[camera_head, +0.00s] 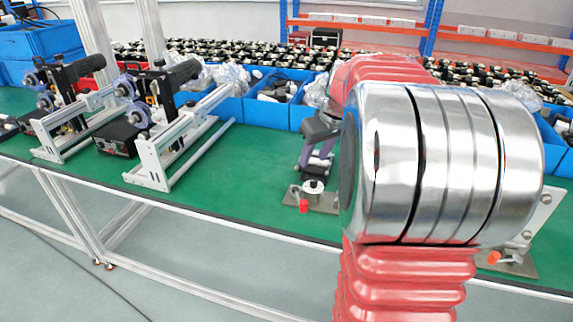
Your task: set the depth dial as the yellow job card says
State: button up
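A small round knob (313,187) sits on a metal plate (325,204) near the front edge of the green bench, with a red part (304,207) at its front. I cannot tell whether this knob is the depth dial; no markings are readable. What looks like my gripper (316,166), dark with purplish fingers, points down just behind and above the knob in the picture. My arm partly hides it, and its finger gap and any contact are unclear. I see no yellow job card.
My red and silver arm covers the centre right. A metal bracket (540,222) with a second plate and red part (493,257) stands at right. Coders on aluminium frames (150,165) stand at left. Blue bins (266,112) line the back. Bare green bench (245,165) lies between.

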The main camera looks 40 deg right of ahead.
aim_at(314, 180)
jog(key=d, duration=0.1)
jog(key=d+f, duration=0.1)
jog(key=d, duration=0.3)
jog(key=shift+f, duration=0.25)
jog(key=shift+w+f, duration=0.1)
jog(key=x, duration=1.3)
jog(key=shift+w+a+f, duration=0.1)
jog(key=shift+w+f, duration=0.05)
jog(key=shift+f, duration=0.15)
grip_shut()
